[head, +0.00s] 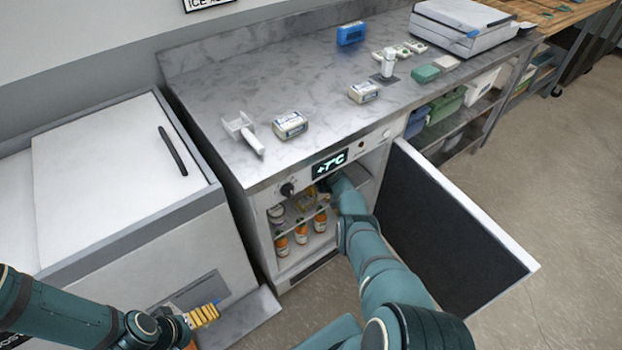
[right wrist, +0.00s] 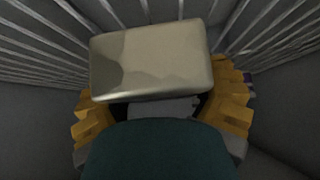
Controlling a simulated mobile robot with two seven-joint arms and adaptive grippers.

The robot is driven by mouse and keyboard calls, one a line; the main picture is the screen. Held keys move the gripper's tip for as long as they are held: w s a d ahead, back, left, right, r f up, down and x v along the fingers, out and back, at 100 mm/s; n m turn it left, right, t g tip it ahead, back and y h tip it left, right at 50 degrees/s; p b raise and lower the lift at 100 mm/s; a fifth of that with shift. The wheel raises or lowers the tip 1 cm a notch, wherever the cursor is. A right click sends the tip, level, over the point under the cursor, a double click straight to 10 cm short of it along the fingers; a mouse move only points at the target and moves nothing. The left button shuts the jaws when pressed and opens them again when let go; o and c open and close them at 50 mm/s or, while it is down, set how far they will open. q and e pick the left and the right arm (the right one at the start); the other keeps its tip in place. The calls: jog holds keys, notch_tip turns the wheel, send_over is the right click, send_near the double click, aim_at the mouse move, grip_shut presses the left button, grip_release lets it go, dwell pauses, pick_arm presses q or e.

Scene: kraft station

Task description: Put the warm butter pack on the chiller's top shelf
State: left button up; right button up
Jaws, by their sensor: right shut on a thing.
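The chiller (head: 262,205) under the counter stands open, with a display reading +7°C. My right arm reaches into its upper part, and its gripper is hidden there in the head view. In the right wrist view my right gripper (right wrist: 165,105) has its yellow fingers on both sides of a pale, block-shaped pack (right wrist: 152,62), shut on it. The pack's label is not visible; it looks like the butter pack. Wire shelf bars show around it. My left gripper (head: 203,315) is low at the left, outside the chiller, apparently empty; its finger gap is unclear.
The open chiller door (head: 450,235) stands to the right of my arm. Bottles (head: 281,244) and jars fill the chiller's shelves. Two wrapped packs (head: 290,124) (head: 363,92) and a white tool (head: 243,132) lie on the counter (head: 210,85). A white chest (head: 100,170) stands left.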

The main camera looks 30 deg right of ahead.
jog(key=shift+s, duration=0.1)
jog(key=shift+f+b, duration=0.45)
jog(key=shift+b, duration=0.1)
jog(key=shift+f, duration=0.1)
jog(key=o, duration=1.4)
jog(key=shift+c, duration=0.2)
